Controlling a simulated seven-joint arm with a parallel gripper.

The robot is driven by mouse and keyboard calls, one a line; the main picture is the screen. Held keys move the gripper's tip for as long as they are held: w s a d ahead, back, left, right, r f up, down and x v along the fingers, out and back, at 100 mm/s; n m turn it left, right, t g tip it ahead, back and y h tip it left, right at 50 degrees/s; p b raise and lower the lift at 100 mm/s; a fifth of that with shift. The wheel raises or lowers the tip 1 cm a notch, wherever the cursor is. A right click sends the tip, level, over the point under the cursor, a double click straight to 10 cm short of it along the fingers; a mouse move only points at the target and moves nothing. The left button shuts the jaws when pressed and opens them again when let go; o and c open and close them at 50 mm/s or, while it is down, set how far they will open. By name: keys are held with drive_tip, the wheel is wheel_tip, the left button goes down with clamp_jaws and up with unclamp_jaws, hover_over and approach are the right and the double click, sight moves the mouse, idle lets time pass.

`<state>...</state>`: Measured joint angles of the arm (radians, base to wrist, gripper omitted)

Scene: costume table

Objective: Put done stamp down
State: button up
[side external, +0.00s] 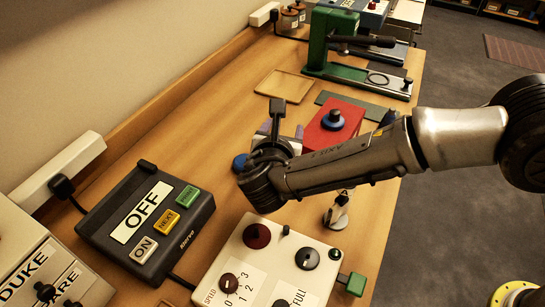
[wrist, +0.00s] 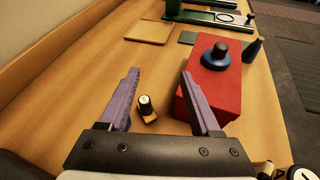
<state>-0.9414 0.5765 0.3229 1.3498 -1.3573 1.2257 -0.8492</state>
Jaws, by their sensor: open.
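A small stamp (wrist: 147,106) with a dark handle, a pale top and a wooden base is on the wooden table in the wrist view. Its label cannot be read, so I cannot tell whether it is the done stamp. My gripper (wrist: 160,73) is open, its two purple fingers apart on either side of the stamp in the picture, with nothing held between them. The stamp appears clear of both fingers. In the side view my gripper (side external: 272,130) is mostly hidden behind my own arm, and this stamp is hidden too.
A red box (wrist: 212,88) with a blue-and-black knob is close beside the right finger. A dark bottle-like object (wrist: 253,50) is beyond it. A wooden tray (side external: 283,86) and a green press (side external: 318,45) are farther back. A control panel (side external: 232,262) is in front.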

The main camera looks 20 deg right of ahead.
drive_tip(key=s+a+f, duration=0.1)
drive_tip(key=a+f, duration=0.1)
drive_tip(key=s+a+f+n, duration=0.1)
drive_tip(key=s+f, duration=0.1)
drive_tip(key=s+a+f+n+y, duration=0.1)
drive_tip(key=a+f, duration=0.1)
drive_tip(key=shift+s+a+t, duration=0.15)
drive_tip(key=shift+a+t, duration=0.15)
drive_tip(key=shift+a, duration=0.05)
drive_tip(key=x, duration=0.8)
drive_tip(key=shift+f, duration=0.1)
drive_tip(key=shift+d+x, duration=0.15)
drive_tip(key=shift+x, duration=1.25)
drive_tip(key=shift+d+x, duration=0.15)
drive_tip(key=shift+x, duration=1.2)
drive_tip(key=shift+s, duration=0.15)
clamp_jaws()
